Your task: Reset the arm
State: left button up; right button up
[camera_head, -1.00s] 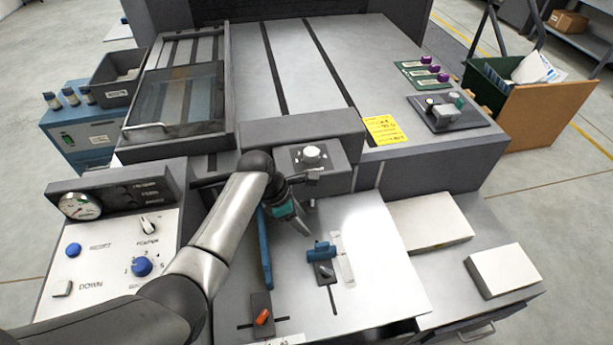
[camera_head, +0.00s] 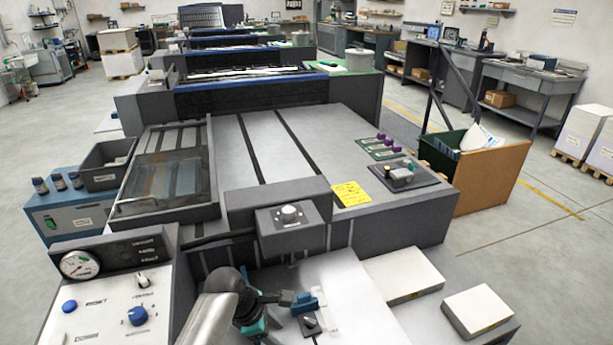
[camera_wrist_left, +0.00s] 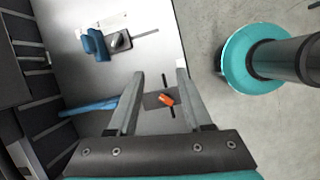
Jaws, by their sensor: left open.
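My left arm comes in at the bottom of the head view, with its gripper (camera_head: 282,298) low over the white feed table (camera_head: 350,275), left of a blue block (camera_head: 303,302). In the left wrist view the two fingers (camera_wrist_left: 160,76) are apart with nothing between them. Beneath them in that view is an orange switch (camera_wrist_left: 166,99) on a dark slotted plate. A blue bar (camera_wrist_left: 88,107) lies to its left, and the blue block (camera_wrist_left: 97,45) sits on the table further up. My right gripper does not show.
A grey machine head with a white knob (camera_head: 288,211) stands just behind the gripper. A control panel (camera_head: 105,305) with a gauge is at left. Two pale stacks (camera_head: 402,272) (camera_head: 478,308) are at right. Open floor lies beyond.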

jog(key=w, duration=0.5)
pick_arm(q)
jog(key=s+a+r+m+t+y, duration=0.1)
jog(key=s+a+r+m, duration=0.2)
jog(key=s+m, duration=0.4)
jog(key=s+a+r+m+y, duration=0.2)
jog(key=s+a+m, duration=0.1)
jog(key=s+m, duration=0.4)
jog(key=s+a+r+m+t+y, duration=0.1)
jog(key=s+a+r+m, duration=0.25)
jog(key=s+m, duration=0.4)
notch_tip(320, 180, down, 28)
jog(key=s+g+b, duration=0.1)
jog(key=s+b, duration=0.1)
jog(key=b, duration=0.3)
jog(key=s+a+f+g+b, duration=0.1)
jog(key=s+a+f+b, duration=0.1)
jog(key=s+f, duration=1.3)
notch_tip(320, 180, down, 2)
jog(key=shift+s+a+g+b, duration=0.2)
jog(key=shift+a+g+b, duration=0.15)
jog(key=shift+b, duration=0.35)
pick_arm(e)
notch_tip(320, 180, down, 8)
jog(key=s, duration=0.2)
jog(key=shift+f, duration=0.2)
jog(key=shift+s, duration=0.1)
